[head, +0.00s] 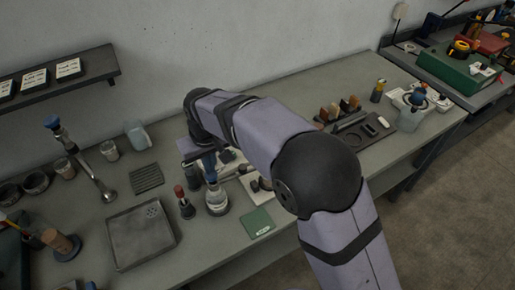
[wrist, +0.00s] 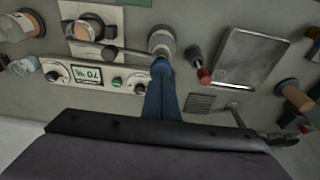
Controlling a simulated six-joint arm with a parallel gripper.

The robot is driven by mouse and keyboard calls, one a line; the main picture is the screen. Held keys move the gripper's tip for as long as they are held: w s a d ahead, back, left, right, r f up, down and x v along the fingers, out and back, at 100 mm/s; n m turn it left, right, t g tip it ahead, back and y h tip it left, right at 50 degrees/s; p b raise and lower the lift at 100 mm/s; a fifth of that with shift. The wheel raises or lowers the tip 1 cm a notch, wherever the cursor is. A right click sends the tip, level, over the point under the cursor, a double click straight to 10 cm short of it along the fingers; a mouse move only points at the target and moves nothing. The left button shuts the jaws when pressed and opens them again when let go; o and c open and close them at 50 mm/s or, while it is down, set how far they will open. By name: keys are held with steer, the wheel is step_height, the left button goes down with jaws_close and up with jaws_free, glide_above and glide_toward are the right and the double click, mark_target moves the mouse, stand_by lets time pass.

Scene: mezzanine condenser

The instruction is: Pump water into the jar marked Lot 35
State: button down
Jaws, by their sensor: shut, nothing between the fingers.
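My gripper (wrist: 163,66) shows in the wrist view as blue fingers, closed together and empty.
A grey tray (head: 140,235) lies at the front left, and a red-topped item (head: 184,203) stands between it and the bottle. A green pad (head: 257,223) lies to the right. A device with a display (wrist: 88,76) is close to my gripper. A shelf (head: 100,70) holds label cards.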

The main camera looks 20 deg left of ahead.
steer(key=shift+f+b, duration=0.75)
steer(key=shift+f, duration=0.85)
steer(key=shift+r, duration=0.1)
steer(key=shift+r+p, duration=2.15)
steer(key=shift+r, duration=0.6)
